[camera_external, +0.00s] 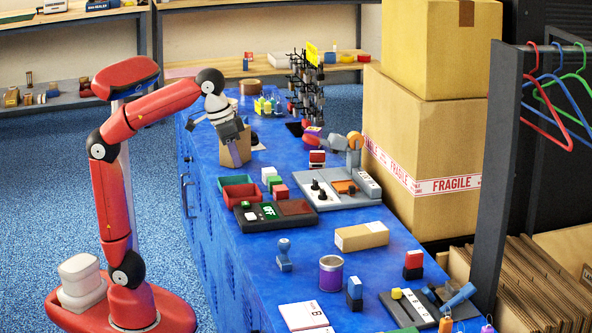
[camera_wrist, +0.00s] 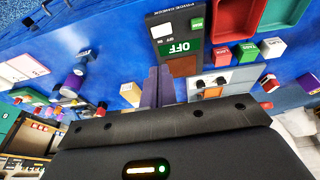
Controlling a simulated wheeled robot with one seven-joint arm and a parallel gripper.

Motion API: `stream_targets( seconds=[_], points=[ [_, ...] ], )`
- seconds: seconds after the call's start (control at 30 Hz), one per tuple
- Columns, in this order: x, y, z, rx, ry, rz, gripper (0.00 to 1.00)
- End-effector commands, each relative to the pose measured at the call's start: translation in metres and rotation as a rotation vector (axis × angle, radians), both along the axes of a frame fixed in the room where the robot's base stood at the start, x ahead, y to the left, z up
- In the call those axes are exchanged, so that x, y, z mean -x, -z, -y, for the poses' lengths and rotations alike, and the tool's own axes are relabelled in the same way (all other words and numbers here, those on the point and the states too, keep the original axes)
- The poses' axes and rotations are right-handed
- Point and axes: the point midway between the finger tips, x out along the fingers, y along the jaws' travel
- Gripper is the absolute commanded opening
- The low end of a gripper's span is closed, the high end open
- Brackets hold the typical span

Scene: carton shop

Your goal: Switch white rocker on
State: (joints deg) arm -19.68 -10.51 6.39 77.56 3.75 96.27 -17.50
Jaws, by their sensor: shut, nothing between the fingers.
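The black power check box (camera_external: 283,222) lies on the blue bench in the external view. The wrist view also shows the box (camera_wrist: 152,19) at top centre. Its white rocker (camera_wrist: 162,31) sits beside a green button (camera_wrist: 197,24); whether the rocker is tipped on or off is too small to tell. The green display (camera_wrist: 180,47) reads OFF. The rocker (camera_external: 251,216) also shows in the external view. My gripper (camera_external: 236,155) is shut and empty, above the bench and farther back than the box. Its fingers (camera_wrist: 158,84) point toward the box in the wrist view.
A red tray (camera_external: 240,192) and several small coloured blocks (camera_external: 273,181) lie just behind the box. A grey panel with knobs (camera_external: 345,190) stands to its right. A blue stamp (camera_external: 284,255) and a long carton (camera_external: 361,237) are nearer the camera. Tall cartons (camera_external: 425,150) stand at right.

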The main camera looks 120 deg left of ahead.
Motion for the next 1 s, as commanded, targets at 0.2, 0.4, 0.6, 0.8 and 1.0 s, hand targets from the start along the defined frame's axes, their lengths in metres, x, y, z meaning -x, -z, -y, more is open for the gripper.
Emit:
stream_targets(
  seconds=[0.2,0.4,0.6,0.8,1.0],
  points=[
    [-0.002,0.012,-0.002,0.0,0.0,-0.001,0.0],
    [-0.01,0.049,-0.008,0.001,-0.001,-0.003,0.0],
    [-0.021,0.09,-0.015,0.001,-0.001,-0.003,0.0],
    [-0.025,0.121,-0.014,0.0,0.001,-0.002,0.0],
    [-0.027,0.134,-0.013,0.0,-0.001,0.001,0.0]
  ],
)
